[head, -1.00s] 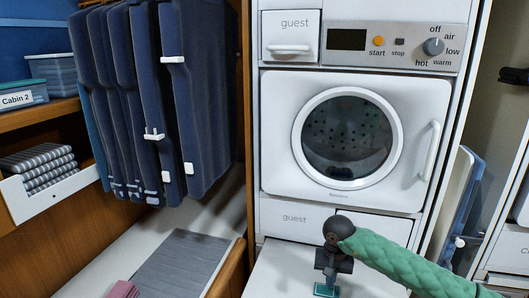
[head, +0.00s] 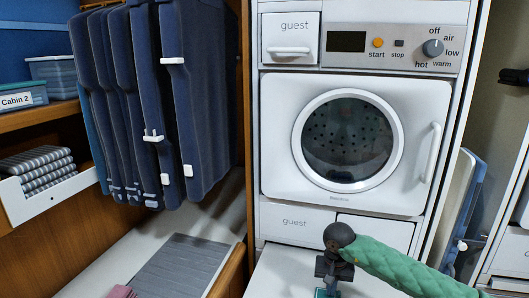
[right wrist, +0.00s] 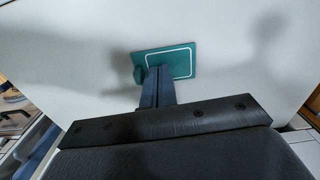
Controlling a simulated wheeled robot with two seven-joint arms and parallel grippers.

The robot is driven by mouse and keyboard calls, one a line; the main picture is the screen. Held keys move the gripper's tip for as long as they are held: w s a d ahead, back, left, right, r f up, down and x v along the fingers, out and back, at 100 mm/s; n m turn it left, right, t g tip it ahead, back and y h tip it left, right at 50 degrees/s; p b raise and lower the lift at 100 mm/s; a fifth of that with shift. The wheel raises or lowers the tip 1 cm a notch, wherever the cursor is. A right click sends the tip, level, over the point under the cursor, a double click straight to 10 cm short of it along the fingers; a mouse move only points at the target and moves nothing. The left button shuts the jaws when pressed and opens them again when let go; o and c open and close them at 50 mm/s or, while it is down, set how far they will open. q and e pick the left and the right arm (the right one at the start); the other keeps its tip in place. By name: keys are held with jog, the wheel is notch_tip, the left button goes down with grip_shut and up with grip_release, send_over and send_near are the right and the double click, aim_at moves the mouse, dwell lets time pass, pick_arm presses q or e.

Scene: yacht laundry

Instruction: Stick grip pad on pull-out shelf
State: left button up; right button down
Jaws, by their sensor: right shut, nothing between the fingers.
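The grip pad (right wrist: 180,58) is a small teal rectangle with a white outline. In the right wrist view it lies on the white pull-out shelf (right wrist: 100,35); the shelf also shows below the dryer in the head view (head: 272,272). My right gripper (right wrist: 154,75) is shut with nothing between its fingers. Its fingertips are at the pad and hide part of its near side; I cannot tell whether they touch it. In the head view the right gripper (head: 326,290) points down over the pad at the bottom edge. My left gripper is not in view.
The white dryer (head: 420,110) with a round glass door stands behind the shelf, with guest drawers (head: 297,221) under it. The shelf around the pad is clear.

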jog(key=shift+f+b, duration=0.4)
jog(key=shift+f, duration=0.05)
dwell(0.7)
jog(key=shift+r, duration=2.55)
